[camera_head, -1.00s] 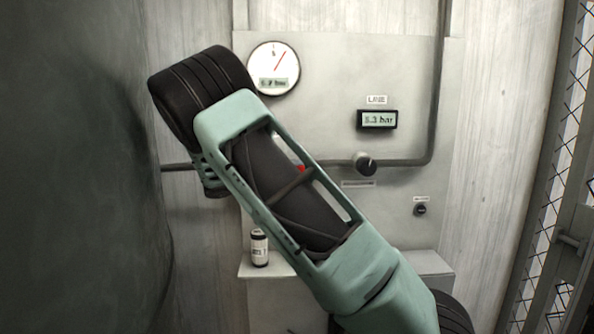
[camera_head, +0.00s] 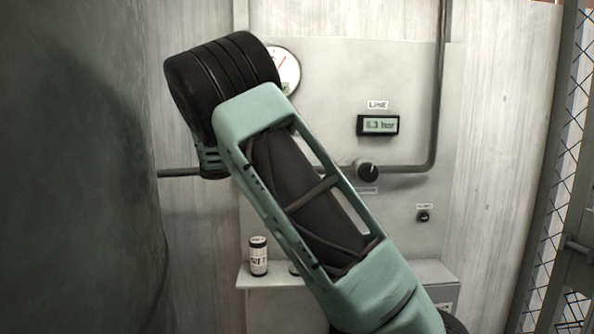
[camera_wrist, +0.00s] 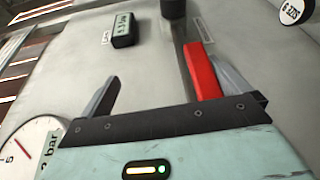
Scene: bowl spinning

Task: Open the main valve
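A red lever (camera_wrist: 203,72), likely the main valve's handle, stands out from the grey panel in the wrist view. My gripper (camera_wrist: 168,92) is open, its two grey fingers wide apart. In that picture the lever lies between the fingers, close beside the right one; I cannot tell whether they touch. The lever's lower end is hidden behind my gripper's body. In the head view my arm covers the lever, and my gripper's fingers are hidden.
A pipe (camera_head: 405,167) runs along the panel past a black knob (camera_head: 367,171). A line display (camera_head: 378,125) reads about 6.3 bar. A round gauge (camera_head: 288,70) is partly covered by my arm. A can (camera_head: 258,256) stands on a ledge. A mesh fence (camera_head: 562,160) is at right.

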